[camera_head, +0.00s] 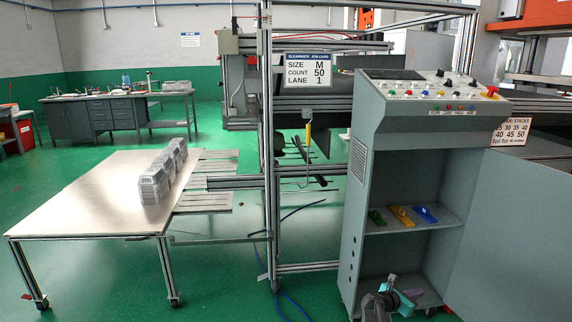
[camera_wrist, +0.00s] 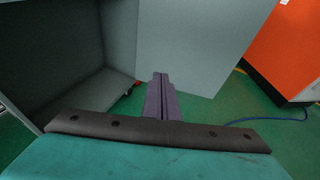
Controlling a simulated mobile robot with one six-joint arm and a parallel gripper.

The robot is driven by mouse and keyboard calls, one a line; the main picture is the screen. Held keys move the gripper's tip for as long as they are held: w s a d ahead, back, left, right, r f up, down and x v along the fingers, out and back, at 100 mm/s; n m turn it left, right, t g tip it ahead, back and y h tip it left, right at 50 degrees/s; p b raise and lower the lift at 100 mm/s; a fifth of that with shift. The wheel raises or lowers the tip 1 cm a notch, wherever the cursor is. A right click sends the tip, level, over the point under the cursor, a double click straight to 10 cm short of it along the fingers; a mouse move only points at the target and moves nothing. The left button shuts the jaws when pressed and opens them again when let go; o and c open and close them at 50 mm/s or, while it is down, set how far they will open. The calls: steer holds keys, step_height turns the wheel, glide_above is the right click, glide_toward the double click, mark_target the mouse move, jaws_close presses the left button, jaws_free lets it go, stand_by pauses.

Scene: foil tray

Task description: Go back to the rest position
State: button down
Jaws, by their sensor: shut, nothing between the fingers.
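My gripper (camera_head: 391,281) shows at the bottom of the head view, low in front of the open grey control cabinet (camera_head: 376,135). In the wrist view its two dark purple fingers (camera_wrist: 160,80) are pressed together with nothing between them. Beyond the fingers in the wrist view are grey cabinet panels (camera_wrist: 185,40) and the green floor. No object is in its grasp.
The cabinet door (camera_head: 515,225) stands open to the right. A shelf (camera_head: 385,222) inside holds green, yellow and blue items. A table (camera_head: 85,195) with stacked foil trays (camera_head: 155,185) stands left. A blue cable (camera_head: 290,215) lies on the floor.

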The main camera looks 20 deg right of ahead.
steer(key=s+a+f+m+y+p, duration=0.1)
steer(key=a+f+m+y+p, duration=0.15)
steer(key=a+f, duration=0.85)
steer(key=s+a+f+m+y+p, duration=0.1)
steer(key=a+f+y+p, duration=0.25)
steer(key=a, duration=1.65)
steer(key=s+a+f+m+g+y+p, duration=0.2)
steer(key=s+a+m, duration=0.6)
steer(key=s+a, duration=0.4)
steer(key=s+a+f+m+g+y+p, duration=0.2)
steer(key=s+a+m+g+y, duration=0.3)
steer(key=s+a+m, duration=0.3)
steer(key=s+a+y, duration=0.1)
steer(key=s+a, duration=0.3)
steer(key=a, duration=0.3)
steer(key=shift+s+a, duration=0.15)
steer(key=shift+s, duration=0.25)
steer(key=shift+s+f, duration=0.1)
steer(key=shift+f, duration=0.05)
